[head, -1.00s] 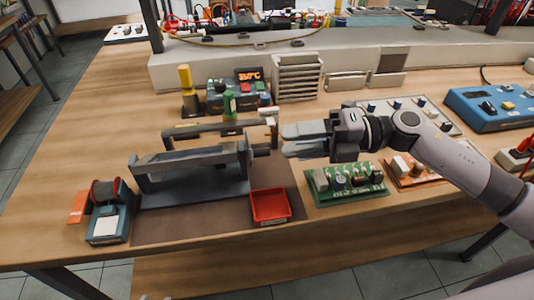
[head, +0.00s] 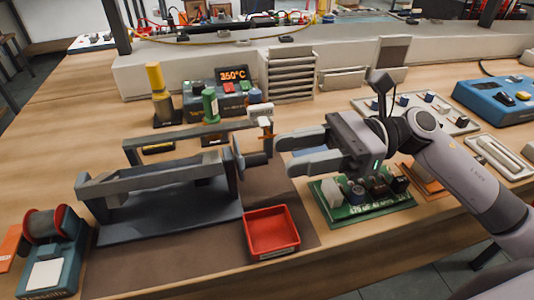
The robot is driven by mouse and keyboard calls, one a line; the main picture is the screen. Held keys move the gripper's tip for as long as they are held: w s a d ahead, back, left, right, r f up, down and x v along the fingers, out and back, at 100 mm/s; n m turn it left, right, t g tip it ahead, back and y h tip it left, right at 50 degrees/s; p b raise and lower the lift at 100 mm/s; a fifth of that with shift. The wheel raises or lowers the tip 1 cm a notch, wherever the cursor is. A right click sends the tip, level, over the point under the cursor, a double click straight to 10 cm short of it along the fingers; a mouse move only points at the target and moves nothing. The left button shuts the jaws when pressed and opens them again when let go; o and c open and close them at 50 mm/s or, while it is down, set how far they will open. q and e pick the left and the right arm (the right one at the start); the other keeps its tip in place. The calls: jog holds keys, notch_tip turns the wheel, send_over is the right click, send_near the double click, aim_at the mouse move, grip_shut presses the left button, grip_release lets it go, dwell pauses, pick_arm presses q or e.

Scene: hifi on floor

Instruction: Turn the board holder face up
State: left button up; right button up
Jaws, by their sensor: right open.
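The board holder (head: 165,215) is a dark grey frame with a base plate and upright ends, on the brown mat (head: 190,262) at the left. A round knob (head: 254,159) sits at its right end. My right gripper (head: 282,152) is open just right of the knob, with its fingers pointing left. I cannot tell whether the fingers touch the knob. Which face of the holder's board is up is not clear. My left gripper does not show.
A red tray (head: 272,232) stands on the mat, right of the holder. A solder spool stand (head: 47,250) is at the front left. A green circuit board (head: 355,200) lies below my right gripper. A soldering station (head: 230,97) and grey drawers (head: 289,75) stand behind.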

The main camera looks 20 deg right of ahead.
aim_at(268, 156)
jog(key=shift+a+p, duration=0.35)
jog(key=shift+a, duration=1.95)
grip_shut()
jog(key=shift+w+r+m, duration=0.15)
jog(key=shift+r+m, duration=0.05)
jog(key=shift+m, duration=0.2)
jog(key=m+p, duration=0.1)
jog(key=m, duration=0.1)
jog(key=w+r+m+p, duration=0.1)
jog(key=m+p, duration=0.1)
jog(key=m, duration=0.1)
jog(key=shift+w+r+m, duration=0.15)
jog(key=shift+w+m, duration=0.15)
jog(key=shift+w, duration=0.05)
jog(key=shift+w+m, duration=0.1)
jog(key=shift+m, duration=0.3)
